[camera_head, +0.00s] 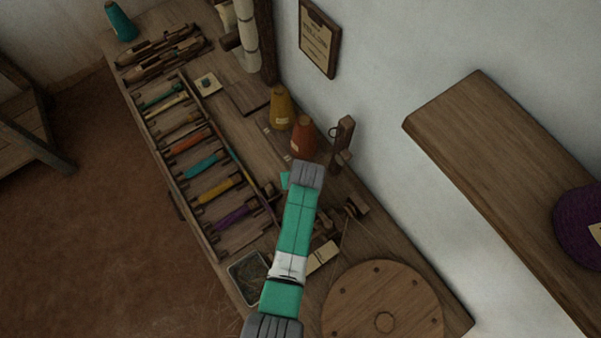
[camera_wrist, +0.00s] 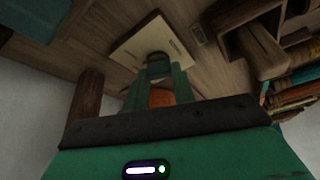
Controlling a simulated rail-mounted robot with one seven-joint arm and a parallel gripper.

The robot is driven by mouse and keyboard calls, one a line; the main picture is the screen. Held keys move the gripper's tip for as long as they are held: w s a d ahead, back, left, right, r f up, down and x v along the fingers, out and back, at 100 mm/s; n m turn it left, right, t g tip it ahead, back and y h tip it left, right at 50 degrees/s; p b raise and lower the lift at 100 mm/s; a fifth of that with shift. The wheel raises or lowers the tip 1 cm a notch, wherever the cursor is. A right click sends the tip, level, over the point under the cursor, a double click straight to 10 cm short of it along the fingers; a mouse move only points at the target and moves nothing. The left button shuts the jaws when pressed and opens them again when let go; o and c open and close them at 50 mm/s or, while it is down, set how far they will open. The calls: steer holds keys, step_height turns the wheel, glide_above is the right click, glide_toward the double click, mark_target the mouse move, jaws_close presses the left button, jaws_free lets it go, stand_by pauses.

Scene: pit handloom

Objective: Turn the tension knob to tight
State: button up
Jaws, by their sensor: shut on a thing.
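In the wrist view, my gripper (camera_wrist: 160,80) reaches to a pale square plate with small dark marks (camera_wrist: 180,42). Its two green fingers are closed around the tension knob (camera_wrist: 158,58), a small round dark piece standing at the middle of the plate. An orange-brown patch shows between the fingers, nearer the palm. The fingers hide much of the knob, and I cannot read its setting. In the head view, my arm hides the knob and nearly all of my gripper; a small green part shows beside the orange cone.
An orange cone (camera_head: 303,138) and a yellow cone (camera_head: 281,108) stand by the wall near my wrist. A rack of colored shuttles (camera_head: 202,165) lies to the left. A round wooden disc (camera_head: 383,305) is at the front right. A shelf (camera_head: 500,160) juts out at right.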

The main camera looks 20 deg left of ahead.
steer(key=m+h+p, duration=0.1)
steer(key=m, duration=0.2)
steer(key=shift+a+r+m+t, duration=0.1)
steer(key=shift+a+m+t, duration=0.05)
steer(key=shift+m+t, duration=0.2)
steer(key=shift+m+h, duration=0.7)
steer(key=shift+m, duration=0.95)
steer(key=o, duration=1)
steer(key=p+v, duration=0.3)
steer(key=v, duration=0.4)
steer(key=shift+s+a+r+p, duration=0.1)
steer(key=shift+s+r+p, duration=0.15)
steer(key=shift+p, duration=0.15)
